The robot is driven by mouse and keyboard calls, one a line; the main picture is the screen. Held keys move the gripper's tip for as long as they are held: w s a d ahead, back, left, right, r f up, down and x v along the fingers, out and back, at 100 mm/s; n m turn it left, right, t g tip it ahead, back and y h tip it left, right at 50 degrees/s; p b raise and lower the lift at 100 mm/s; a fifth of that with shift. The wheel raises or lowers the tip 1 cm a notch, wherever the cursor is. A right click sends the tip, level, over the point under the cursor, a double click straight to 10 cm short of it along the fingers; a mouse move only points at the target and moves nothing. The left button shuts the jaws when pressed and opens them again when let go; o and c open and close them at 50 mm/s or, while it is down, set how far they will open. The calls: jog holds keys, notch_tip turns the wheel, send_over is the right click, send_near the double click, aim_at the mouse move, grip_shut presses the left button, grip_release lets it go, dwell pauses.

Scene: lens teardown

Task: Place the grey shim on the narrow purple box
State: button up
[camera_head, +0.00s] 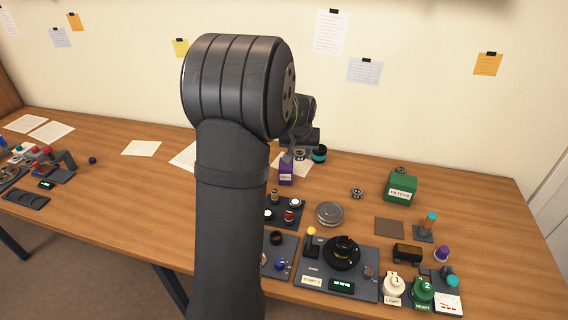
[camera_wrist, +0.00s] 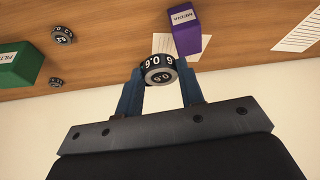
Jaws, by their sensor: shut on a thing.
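My gripper (camera_wrist: 161,80) is shut on a small round dark-grey shim (camera_wrist: 160,72) with white "0.6" marks. The shim sits between the two blue-grey fingertips. The narrow purple box (camera_wrist: 184,30) has a white label and stands just beyond the shim, to its upper right in the wrist view. In the head view the purple box (camera_head: 286,174) stands on the table, just below my gripper (camera_head: 297,154). The shim appears apart from the box. My arm hides part of the table in the head view.
A green box (camera_head: 402,187) stands to the right, with two similar small marked rings (camera_wrist: 62,35) near it in the wrist view.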

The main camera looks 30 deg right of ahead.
send_over(284, 168)
jog(key=s, duration=0.1)
notch_tip(284, 168, down, 4)
jog(key=shift+s+a+f, duration=0.1)
jog(key=shift+a+f, duration=0.15)
jog(key=shift+f, duration=0.7)
jog(key=shift+a+f, duration=0.2)
jog(key=shift+f, duration=0.7)
jog(key=shift+f, duration=0.15)
jog(key=o, duration=1)
jog(key=v, duration=1.2)
jog(key=shift+d, duration=0.1)
